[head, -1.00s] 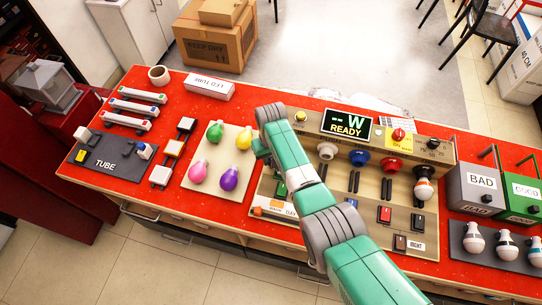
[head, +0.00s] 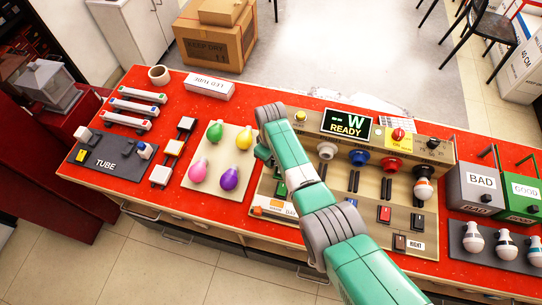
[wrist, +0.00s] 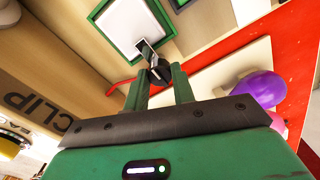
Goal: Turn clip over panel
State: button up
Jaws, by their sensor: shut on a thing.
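In the wrist view my gripper (wrist: 158,92) is shut on a small dark clip (wrist: 160,72) with a shiny metal piece (wrist: 147,50). The metal piece reaches over the lower edge of a white panel (wrist: 120,25) in a green frame; I cannot tell whether it touches the panel. A red lead (wrist: 122,86) runs by the clip. In the head view my arm hides the gripper and clip, above the left part of the beige test board (head: 402,170).
In the wrist view the letters CLIP (wrist: 35,110) are on the board at left. A bulb tray (head: 213,155) with several coloured bulbs stands left of the arm. The board carries bulb sockets, switches and a display (head: 346,124) reading READY. BAD (head: 480,182) and GOOD (head: 522,190) bins stand at right.

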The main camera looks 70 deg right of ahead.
dwell(0.3)
jog(key=o, duration=1)
notch_tip(320, 180, up, 8)
jog(key=shift+f+p, duration=0.1)
jog(key=shift+p, duration=1.05)
